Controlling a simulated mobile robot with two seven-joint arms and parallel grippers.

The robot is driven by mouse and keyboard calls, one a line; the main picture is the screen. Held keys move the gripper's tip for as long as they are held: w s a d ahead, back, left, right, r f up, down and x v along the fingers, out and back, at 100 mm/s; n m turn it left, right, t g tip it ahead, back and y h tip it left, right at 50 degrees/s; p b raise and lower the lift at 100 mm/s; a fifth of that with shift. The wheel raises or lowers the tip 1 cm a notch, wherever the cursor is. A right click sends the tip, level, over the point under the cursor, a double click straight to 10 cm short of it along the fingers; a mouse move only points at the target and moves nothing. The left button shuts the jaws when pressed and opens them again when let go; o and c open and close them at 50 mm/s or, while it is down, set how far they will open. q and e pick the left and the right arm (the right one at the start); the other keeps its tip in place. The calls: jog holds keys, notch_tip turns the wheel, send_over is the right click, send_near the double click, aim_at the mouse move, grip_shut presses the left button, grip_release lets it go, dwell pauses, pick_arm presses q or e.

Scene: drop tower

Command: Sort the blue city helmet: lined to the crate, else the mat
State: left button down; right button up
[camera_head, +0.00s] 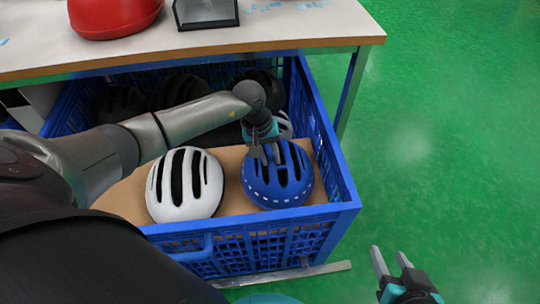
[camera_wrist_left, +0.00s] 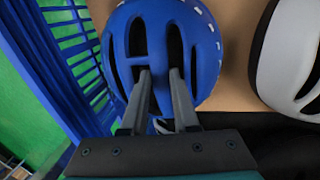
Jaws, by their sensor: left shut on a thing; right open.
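The blue city helmet (camera_head: 278,182) sits in the blue crate (camera_head: 340,180), dome up, on a brown cardboard layer, near the crate's right front corner. My left gripper (camera_head: 268,158) reaches down onto it from behind and is shut on its shell at the vents. The left wrist view shows the two fingers (camera_wrist_left: 158,85) in the vents of the blue helmet (camera_wrist_left: 195,35). The helmet's inside faces down, so its lining is hidden. My right gripper (camera_head: 390,268) is open and empty above the green floor, right of the crate. No mat can be made out.
A white helmet (camera_head: 185,185) lies just left of the blue one; it also shows in the left wrist view (camera_wrist_left: 290,50). Several darker helmets lie further back in the crate. A table (camera_head: 270,28) with a red helmet (camera_head: 112,15) and a dark stand (camera_head: 206,12) overhangs the crate's back. Floor at right is clear.

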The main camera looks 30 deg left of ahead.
pick_arm(q)
jog(key=shift+f, duration=0.2)
jog(key=shift+r, duration=0.1)
jog(key=c, duration=0.6)
grip_release()
jog(key=c, duration=0.3)
jog(key=shift+r, duration=0.1)
jog(key=shift+w+d+p+v, duration=0.15)
jog(key=shift+d+p+v, duration=0.05)
jog(key=shift+p+v, duration=0.9)
jog(key=shift+w+d+p+v, duration=0.2)
jog(key=shift+p+v, duration=0.55)
jog(key=shift+v, duration=0.7)
jog(key=shift+w+d+p+v, duration=0.1)
jog(key=shift+d+p+v, duration=0.15)
jog(key=shift+p+v, duration=0.85)
jog(key=shift+r, duration=0.35)
